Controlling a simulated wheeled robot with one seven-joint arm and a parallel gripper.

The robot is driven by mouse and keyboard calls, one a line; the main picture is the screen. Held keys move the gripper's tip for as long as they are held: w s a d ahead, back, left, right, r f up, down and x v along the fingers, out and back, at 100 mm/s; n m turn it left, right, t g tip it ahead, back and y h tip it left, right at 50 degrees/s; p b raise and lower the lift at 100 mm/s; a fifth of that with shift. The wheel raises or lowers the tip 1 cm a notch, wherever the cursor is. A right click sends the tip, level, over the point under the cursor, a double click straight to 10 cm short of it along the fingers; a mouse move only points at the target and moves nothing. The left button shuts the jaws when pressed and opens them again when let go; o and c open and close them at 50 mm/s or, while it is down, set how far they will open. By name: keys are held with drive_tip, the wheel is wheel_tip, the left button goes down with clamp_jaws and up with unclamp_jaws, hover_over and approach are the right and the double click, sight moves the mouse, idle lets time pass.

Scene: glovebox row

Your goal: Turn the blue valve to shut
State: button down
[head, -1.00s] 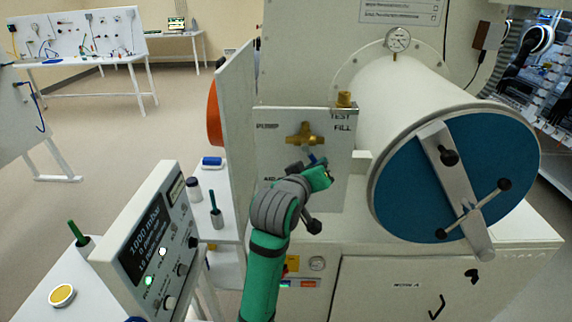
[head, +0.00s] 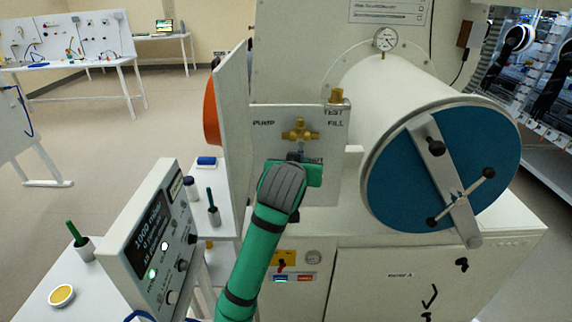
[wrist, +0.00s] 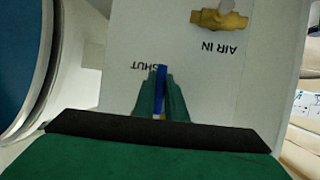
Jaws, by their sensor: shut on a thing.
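The blue valve shows in the head view as a brass body (head: 300,131) on a pale panel marked PUMP, TEST, FILL and SHUT. Its blue lever (wrist: 160,88) stands between my gripper's two green fingers (wrist: 160,95) in the wrist view. My gripper (head: 297,157) is shut on the lever, just below the brass body in the head view. The lever points about straight down, beside the SHUT label (wrist: 144,66). My wrist and fingers hide most of the lever in the head view.
A white chamber with a blue round door (head: 425,165) and crossbar stands right of the panel. A white upright plate (head: 234,125) stands left of it. A brass fitting (wrist: 219,19) marked AIR IN sits nearby. A display box (head: 155,245) is at front left.

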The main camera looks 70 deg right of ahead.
drive_tip(key=shift+w+r, duration=0.15)
drive_tip(key=shift+r, duration=0.25)
drive_tip(key=c, duration=1.8)
unclamp_jaws()
drive_tip(key=shift+c, duration=0.2)
drive_tip(key=shift+o, duration=0.2)
drive_tip(key=shift+f, duration=0.15)
drive_tip(key=v, duration=1)
drive_tip(key=shift+a, duration=0.3)
drive_tip(key=shift+a, duration=0.1)
